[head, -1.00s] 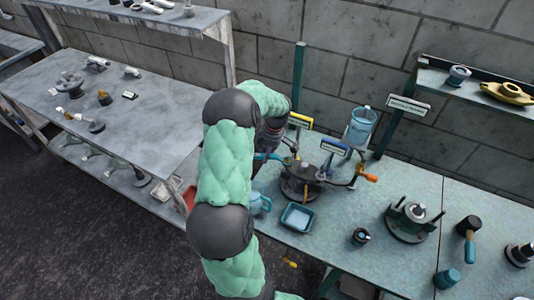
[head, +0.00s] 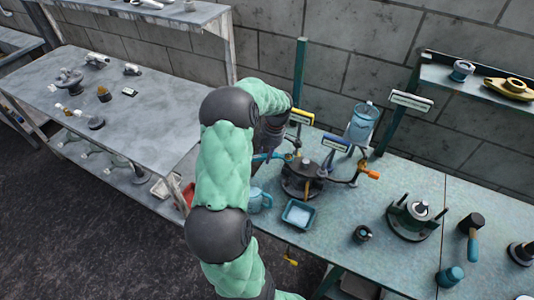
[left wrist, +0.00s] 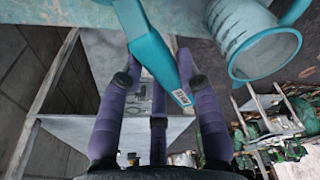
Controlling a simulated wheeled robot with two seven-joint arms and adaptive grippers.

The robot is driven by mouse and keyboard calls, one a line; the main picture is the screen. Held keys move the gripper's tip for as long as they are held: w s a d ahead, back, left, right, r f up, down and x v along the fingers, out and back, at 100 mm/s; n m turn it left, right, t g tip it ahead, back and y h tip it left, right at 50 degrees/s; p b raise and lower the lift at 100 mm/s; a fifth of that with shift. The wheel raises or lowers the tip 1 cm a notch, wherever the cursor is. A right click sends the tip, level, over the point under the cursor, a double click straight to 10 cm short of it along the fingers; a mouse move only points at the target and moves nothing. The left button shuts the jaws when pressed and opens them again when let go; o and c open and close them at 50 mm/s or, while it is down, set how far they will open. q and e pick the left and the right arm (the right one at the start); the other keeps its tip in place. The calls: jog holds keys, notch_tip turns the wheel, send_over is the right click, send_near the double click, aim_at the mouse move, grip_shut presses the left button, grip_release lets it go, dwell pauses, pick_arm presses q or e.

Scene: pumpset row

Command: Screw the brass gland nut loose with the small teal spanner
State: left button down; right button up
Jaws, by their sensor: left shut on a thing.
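My left gripper (left wrist: 160,66) is shut on the small teal spanner (left wrist: 152,42), whose handle runs between the purple fingers in the left wrist view. In the head view my green-sleeved left arm hides most of this gripper; a bit of the teal spanner (head: 264,156) shows beside it, at the left side of the pump fixture (head: 297,187). The fixture has a dark round base and an orange-ended handle (head: 373,175). The brass gland nut is too small and covered to make out, so I cannot tell whether the spanner touches it. My right gripper is not in view.
A teal mug (head: 262,197) and a teal tray (head: 298,214) stand in front of the fixture. A clear blue container (head: 362,122) stands behind it. A dark flanged part (head: 414,217) and a mallet (head: 470,235) are to the right. A grey table (head: 150,125) is at left.

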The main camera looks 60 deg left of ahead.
pick_arm(q)
jog(key=shift+w+r+p, duration=0.1)
jog(key=shift+r+p, duration=0.2)
jog(key=shift+r, duration=0.25)
dwell(0.8)
jog(key=shift+r+p, duration=1.05)
jog(key=shift+r, duration=0.95)
jog(key=c, duration=1.5)
grip_release()
grip_shut()
